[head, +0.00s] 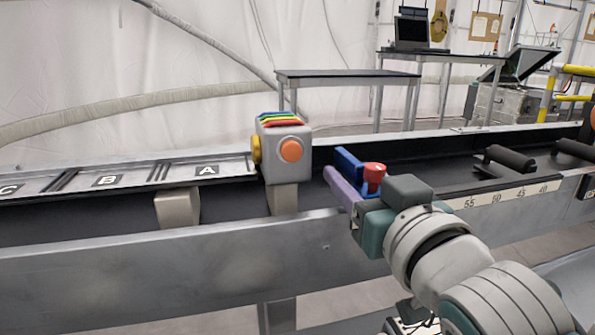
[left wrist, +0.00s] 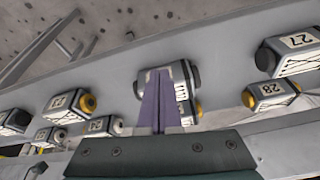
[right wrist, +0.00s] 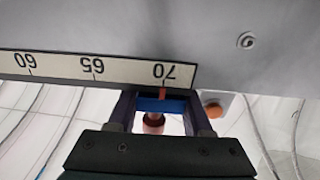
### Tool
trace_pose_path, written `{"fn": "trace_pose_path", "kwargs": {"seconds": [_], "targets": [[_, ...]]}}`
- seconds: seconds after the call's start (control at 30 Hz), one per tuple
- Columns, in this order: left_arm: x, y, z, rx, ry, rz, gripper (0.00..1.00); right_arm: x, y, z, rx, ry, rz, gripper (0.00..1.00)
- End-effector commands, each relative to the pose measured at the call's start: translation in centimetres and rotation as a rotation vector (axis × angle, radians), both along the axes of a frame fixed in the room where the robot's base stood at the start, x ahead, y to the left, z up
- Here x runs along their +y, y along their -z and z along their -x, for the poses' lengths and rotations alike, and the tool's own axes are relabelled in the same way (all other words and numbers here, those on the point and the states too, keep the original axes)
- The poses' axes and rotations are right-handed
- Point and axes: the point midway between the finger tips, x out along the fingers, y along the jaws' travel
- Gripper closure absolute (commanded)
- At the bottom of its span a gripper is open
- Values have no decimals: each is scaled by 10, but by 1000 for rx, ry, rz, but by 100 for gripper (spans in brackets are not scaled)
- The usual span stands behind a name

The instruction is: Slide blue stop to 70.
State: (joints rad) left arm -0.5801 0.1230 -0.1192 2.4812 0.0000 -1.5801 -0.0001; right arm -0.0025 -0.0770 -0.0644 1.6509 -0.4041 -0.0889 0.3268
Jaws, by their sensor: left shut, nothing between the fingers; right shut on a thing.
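The blue stop (head: 347,162) with its red knob (head: 374,171) sits on the dark rail. My right gripper (head: 350,178) is shut on it, with a purple finger along its near side. In the right wrist view the fingers (right wrist: 161,105) stand on both sides of the blue stop (right wrist: 148,104). Its red pointer (right wrist: 162,93) lines up with the 70 mark on the scale (right wrist: 120,69), as closely as I can tell. In the left wrist view my left gripper (left wrist: 164,75) is shut and empty. It is not in the head view.
A grey box with orange and yellow buttons (head: 284,150) stands left of the stop. Black rollers (head: 510,157) lie on the right part of the conveyor. Lettered plates (head: 107,181) line the back left. Several numbered boxes (left wrist: 277,90) show in the left wrist view.

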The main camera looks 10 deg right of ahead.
Motion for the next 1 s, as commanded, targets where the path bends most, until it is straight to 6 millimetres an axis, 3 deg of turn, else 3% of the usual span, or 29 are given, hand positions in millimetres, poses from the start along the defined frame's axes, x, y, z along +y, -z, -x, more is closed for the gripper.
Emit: {"fn": "trace_pose_path", "kwargs": {"seconds": [0.17, 0.2, 0.43, 0.77, 1.0], "targets": [[-1, 0, 0, 0, 0, 2, 100, 5, -1, 0, -4, -10, -1, 100], [-1, 0, 0, 1, -1, 3, 100, 5, -1, 0, -4, -10, -1, 47], [-2, 0, 0, 1, -2, 6, 100, 4, -1, 0, -4, -8, 0, 21], [-2, -1, 0, 2, -2, 6, 100, 3, -1, 4, -1, -5, 0, 20], [-2, -10, 0, 2, -2, 6, 100, 1, -1, 42, 1, -5, 0, 20]]}}
